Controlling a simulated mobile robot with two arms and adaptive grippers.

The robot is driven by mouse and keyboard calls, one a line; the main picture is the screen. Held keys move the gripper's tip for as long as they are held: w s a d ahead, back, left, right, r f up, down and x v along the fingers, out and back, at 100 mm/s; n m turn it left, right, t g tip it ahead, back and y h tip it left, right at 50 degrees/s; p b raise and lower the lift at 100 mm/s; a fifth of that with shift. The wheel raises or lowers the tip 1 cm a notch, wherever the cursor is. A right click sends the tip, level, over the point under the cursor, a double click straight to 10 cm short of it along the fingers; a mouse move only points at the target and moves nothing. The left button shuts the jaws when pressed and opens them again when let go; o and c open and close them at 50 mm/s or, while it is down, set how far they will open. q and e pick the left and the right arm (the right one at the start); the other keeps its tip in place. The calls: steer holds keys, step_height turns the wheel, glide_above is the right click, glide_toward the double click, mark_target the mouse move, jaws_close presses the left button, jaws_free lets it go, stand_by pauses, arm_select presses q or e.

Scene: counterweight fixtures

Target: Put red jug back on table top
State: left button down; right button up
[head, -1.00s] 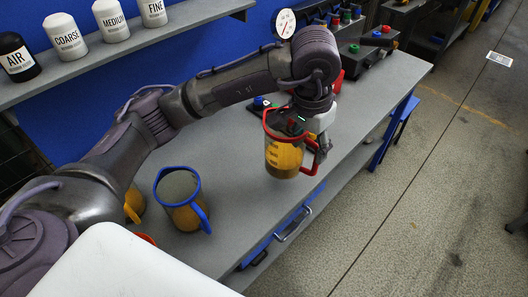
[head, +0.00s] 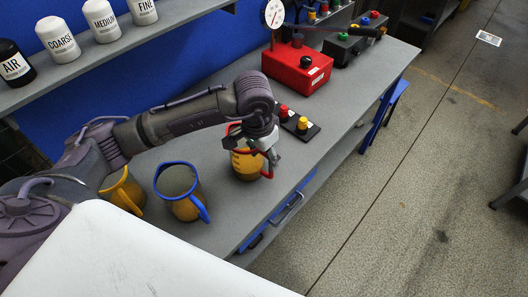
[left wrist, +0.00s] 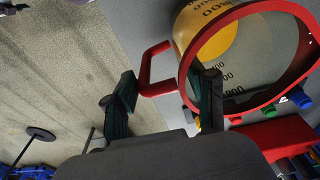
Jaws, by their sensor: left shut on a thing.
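The red jug (head: 246,164), a clear measuring jug with a red rim and handle and amber contents, is upright at the table top. In the left wrist view the jug's red rim (left wrist: 246,112) fills the upper right, and the handle lies between the fingers of my left gripper (left wrist: 165,88). The grey table top (head: 228,205) is under the jug; I cannot tell whether its base touches. My forearm and gripper hide part of the rim. My right gripper is not in view.
A blue-rimmed jug (head: 180,192) stands left of the red jug, with a yellow jug (head: 123,192) beyond it. A red gauge box (head: 297,70) and a black button panel (head: 300,126) stand to the right. Free table lies in front of the red jug.

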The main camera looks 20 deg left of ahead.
arm_select(q)
steer(key=shift+f+b, duration=0.15)
steer(key=shift+b, duration=0.15)
steer(key=c, duration=0.6)
jaws_free()
steer(key=shift+o, duration=1.2)
